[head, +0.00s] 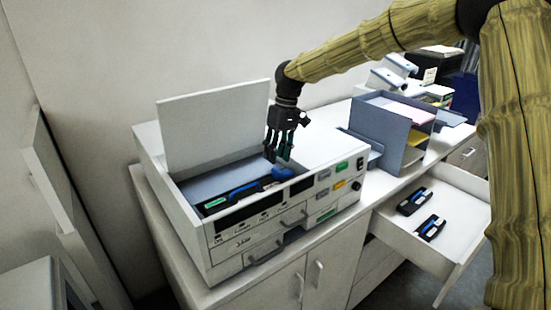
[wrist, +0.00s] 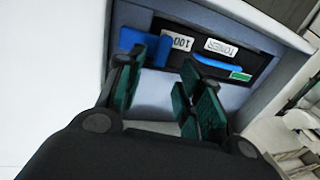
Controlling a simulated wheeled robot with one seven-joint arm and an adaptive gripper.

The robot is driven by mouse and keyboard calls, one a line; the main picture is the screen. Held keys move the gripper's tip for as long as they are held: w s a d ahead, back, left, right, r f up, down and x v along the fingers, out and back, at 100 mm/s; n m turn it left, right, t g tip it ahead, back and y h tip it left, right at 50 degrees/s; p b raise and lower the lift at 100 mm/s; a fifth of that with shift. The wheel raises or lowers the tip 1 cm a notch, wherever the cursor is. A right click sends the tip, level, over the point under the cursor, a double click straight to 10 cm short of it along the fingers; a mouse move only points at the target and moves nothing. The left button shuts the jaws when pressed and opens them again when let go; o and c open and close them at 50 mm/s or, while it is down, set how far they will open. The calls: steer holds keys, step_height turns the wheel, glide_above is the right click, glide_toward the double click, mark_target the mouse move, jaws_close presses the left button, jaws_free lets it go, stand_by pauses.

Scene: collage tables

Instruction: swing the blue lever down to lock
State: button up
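The printer (head: 285,240) stands on the cabinet with its top lid (head: 212,122) raised. A black toner cartridge (head: 213,203) with a blue handle (wrist: 218,65) lies in its bay. The blue lever (head: 283,173) is at the bay's right end in the head view. In the wrist view the blue lever (wrist: 131,39) shows at the cartridge's left end, by the tip of the left finger, partly hidden by it. My gripper (head: 278,157) points down above the bay, close to the lever. Its fingers (wrist: 165,68) are apart with nothing held; I cannot tell whether one touches the lever.
An open drawer (head: 400,240) at the right holds two black cartridges (head: 414,201) with blue handles. A grey-blue file organizer (head: 378,133) with coloured paper stands right of the printer. The raised lid stands behind the bay, left of my gripper.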

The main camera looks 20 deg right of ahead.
mark_target(275, 168)
steer(key=shift+p+x, duration=0.45)
steer(key=shift+x, duration=0.65)
steer(key=shift+s+f, duration=0.25)
steer(key=shift+f, duration=0.15)
steer(key=shift+w+a+f, duration=0.15)
steer(key=shift+w+f, duration=0.05)
steer(key=shift+f, duration=0.2)
steer(key=shift+s+r, duration=0.1)
steer(key=shift+s, duration=0.05)
jaws_close()
